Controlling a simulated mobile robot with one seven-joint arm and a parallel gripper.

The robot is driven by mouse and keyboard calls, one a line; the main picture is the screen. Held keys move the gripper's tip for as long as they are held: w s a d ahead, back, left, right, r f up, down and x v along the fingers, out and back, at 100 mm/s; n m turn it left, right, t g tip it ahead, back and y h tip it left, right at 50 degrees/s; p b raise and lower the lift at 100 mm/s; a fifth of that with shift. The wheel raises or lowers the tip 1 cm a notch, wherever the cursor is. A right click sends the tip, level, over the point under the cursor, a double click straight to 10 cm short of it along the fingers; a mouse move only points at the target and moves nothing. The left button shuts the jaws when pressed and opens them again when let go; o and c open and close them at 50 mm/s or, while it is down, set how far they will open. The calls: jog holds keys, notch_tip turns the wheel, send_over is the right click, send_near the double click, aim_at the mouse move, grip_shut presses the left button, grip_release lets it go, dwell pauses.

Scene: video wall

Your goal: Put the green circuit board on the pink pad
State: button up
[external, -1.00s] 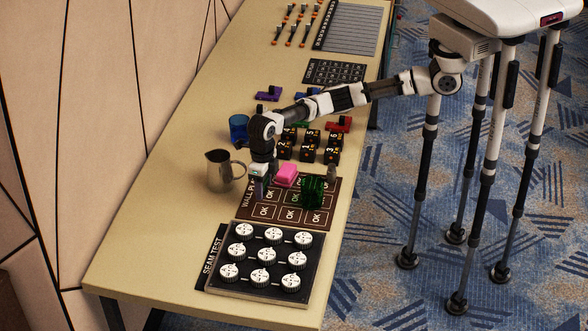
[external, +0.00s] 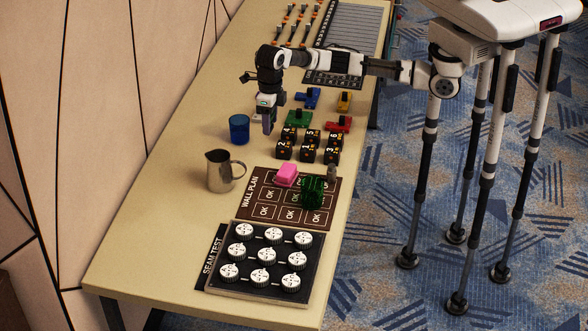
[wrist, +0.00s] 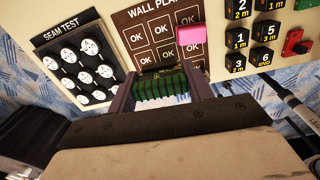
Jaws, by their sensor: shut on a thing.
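My gripper (external: 268,126) hangs over the table to the right of the blue cup, beside the green block with a black knob. In the wrist view, the green, ridged circuit board (wrist: 161,88) spans the gap between my two purplish fingers. My gripper is shut on it. In the external view the fingers hide most of what they hold. The pink pad (external: 287,175) lies on the dark wall plan board and also shows in the wrist view (wrist: 192,34). My gripper is apart from it.
On the wall plan (external: 266,212) stands a dark green see-through object (external: 312,193). Several black number cubes (external: 309,145) stand between it and coloured knobbed blocks. A steel jug (external: 220,170) and blue cup (external: 239,128) stand left. The seam test panel (external: 215,265) is in front.

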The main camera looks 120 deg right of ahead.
jog(key=r, duration=0.1)
send_over(287, 169)
jog(key=shift+n, duration=0.4)
notch_tip(287, 169, down, 20)
jog(key=shift+f+b, duration=0.2)
jog(key=shift+b, duration=0.1)
jog(key=o, duration=0.9)
jog(key=shift+o, duration=0.2)
jog(key=shift+r, duration=0.1)
